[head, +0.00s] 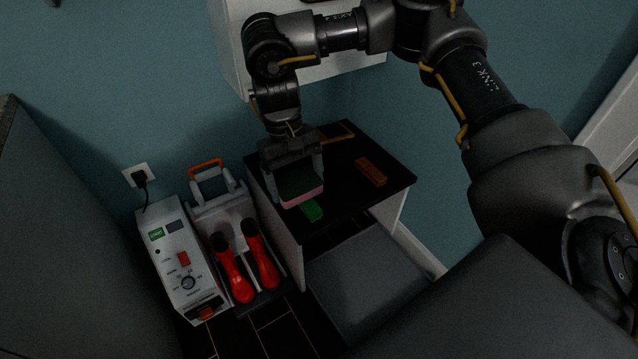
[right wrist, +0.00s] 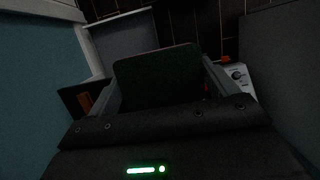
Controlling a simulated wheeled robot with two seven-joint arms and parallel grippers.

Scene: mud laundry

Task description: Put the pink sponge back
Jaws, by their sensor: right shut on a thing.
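The pink sponge (head: 303,196) has a dark green top layer and is held between the fingers of my right gripper (head: 298,184). In the head view it is over the front left part of the black tabletop (head: 345,190); whether it touches the top I cannot tell. My left gripper is not in view.
An orange-brown block (head: 370,171) lies farther right. A white cabinet (head: 232,50) hangs above.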

